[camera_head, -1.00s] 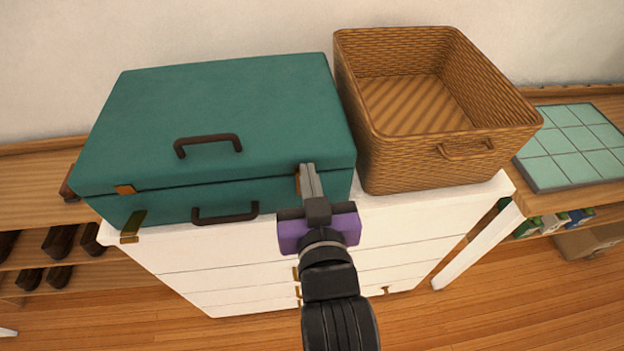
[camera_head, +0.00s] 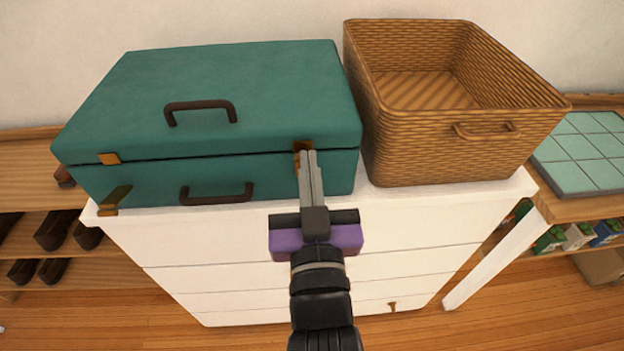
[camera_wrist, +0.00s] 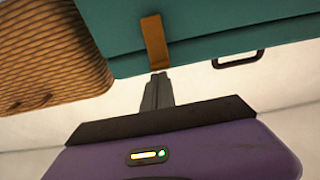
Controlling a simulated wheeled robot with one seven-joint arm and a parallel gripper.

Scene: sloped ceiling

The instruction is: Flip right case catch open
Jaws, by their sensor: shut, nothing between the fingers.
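The teal case (camera_head: 230,90) lies closed on a white cabinet, with its brown handles facing front. Its right catch (camera_head: 302,146) is an orange-brown tab at the lid seam, partly hidden behind my fingers in the head view. In the wrist view the right catch (camera_wrist: 155,42) lies flat as a strip across the seam. The left catch (camera_head: 114,200) hangs swung outward, away from its orange plate (camera_head: 109,158). My gripper (camera_head: 308,155) is shut and empty, with its fingertips at the right catch; in the wrist view the fingertips (camera_wrist: 157,76) are just beyond the strip's end. I cannot tell whether they touch.
A wicker basket (camera_head: 455,125) stands close to the case's right side on the white cabinet (camera_head: 400,225). A green tiled board (camera_head: 590,150) lies on a shelf at right. Shoes (camera_head: 55,230) sit on shelves at left. Space in front of the cabinet is open.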

